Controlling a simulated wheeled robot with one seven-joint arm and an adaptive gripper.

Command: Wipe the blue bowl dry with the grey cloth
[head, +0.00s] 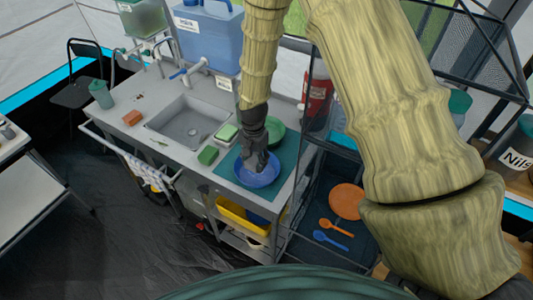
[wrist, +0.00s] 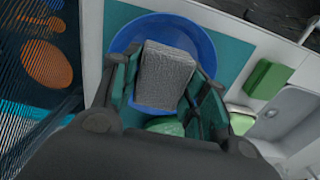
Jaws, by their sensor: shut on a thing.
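The blue bowl (head: 262,176) stands on the teal mat (head: 286,192) at the right end of the counter. In the wrist view the bowl (wrist: 118,42) shows as a blue ring around the grey cloth (wrist: 165,75). The cloth is a folded block between the two fingers of my gripper (wrist: 170,92), which is shut on it. In the head view my gripper (head: 256,164) points down into the bowl and the cloth is hidden. I cannot tell whether the cloth touches the bowl's inside.
A dark rack (head: 325,200) at the right holds an orange plate (head: 347,201) and spoons. A blue water container (head: 208,38) stands behind the sink.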

